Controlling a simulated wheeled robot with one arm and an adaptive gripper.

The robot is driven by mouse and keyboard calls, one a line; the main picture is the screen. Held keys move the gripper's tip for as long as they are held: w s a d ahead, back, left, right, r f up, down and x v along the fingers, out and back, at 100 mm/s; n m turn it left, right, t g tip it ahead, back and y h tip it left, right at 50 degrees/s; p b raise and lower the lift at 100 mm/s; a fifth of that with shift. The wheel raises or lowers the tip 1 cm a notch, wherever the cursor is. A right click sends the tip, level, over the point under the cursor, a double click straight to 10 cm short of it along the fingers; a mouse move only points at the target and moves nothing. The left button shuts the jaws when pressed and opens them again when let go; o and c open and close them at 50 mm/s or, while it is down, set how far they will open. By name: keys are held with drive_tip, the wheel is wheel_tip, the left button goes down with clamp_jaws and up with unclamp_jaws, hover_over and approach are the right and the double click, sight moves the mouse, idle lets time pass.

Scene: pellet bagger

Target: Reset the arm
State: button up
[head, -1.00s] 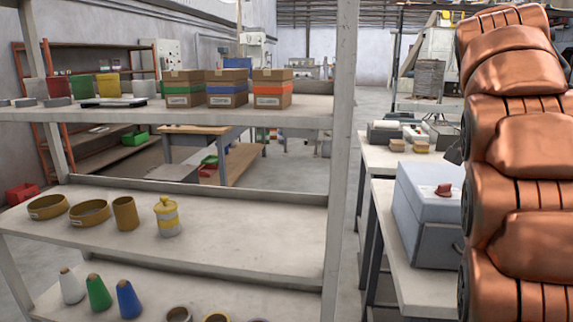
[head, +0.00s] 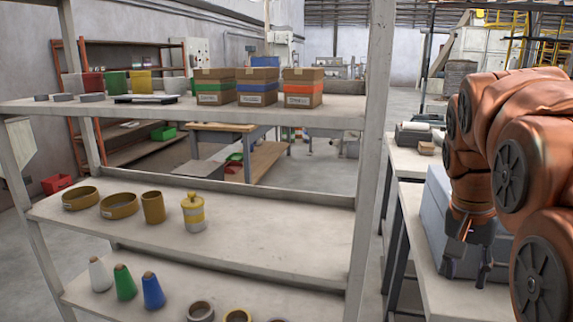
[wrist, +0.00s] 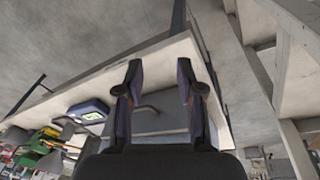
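My arm is the copper-coloured one at the right of the head view, folded in front of the side bench. My gripper (head: 467,268) hangs at its end, pointing down beside the grey-blue box (head: 437,205) on that bench. In the wrist view my gripper (wrist: 159,88) shows two dark fingers spread apart with a clear gap. Nothing is between the fingers. My arm hides part of the box and the bench behind it.
A tall shelf (head: 280,235) fills the left and middle. It holds boxes (head: 257,87), a yellow-banded canister (head: 193,212), brown bowls (head: 119,205) and coloured cones (head: 152,291). The side bench (head: 415,230) stands right of the shelf post, with a narrow floor gap between.

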drive_tip(key=s+a+f+n+g+y, duration=0.25)
drive_tip(key=s+a+f+n, duration=0.65)
drive_tip(key=s+a+f, duration=0.85)
wheel_tip(320, 180, up, 14)
drive_tip(key=s+d+p, duration=0.1)
drive_tip(key=p, duration=1.3)
drive_tip(key=shift+s+d+r+t, duration=0.15)
drive_tip(key=shift+r+t, duration=0.1)
drive_tip(key=shift+t, duration=0.2)
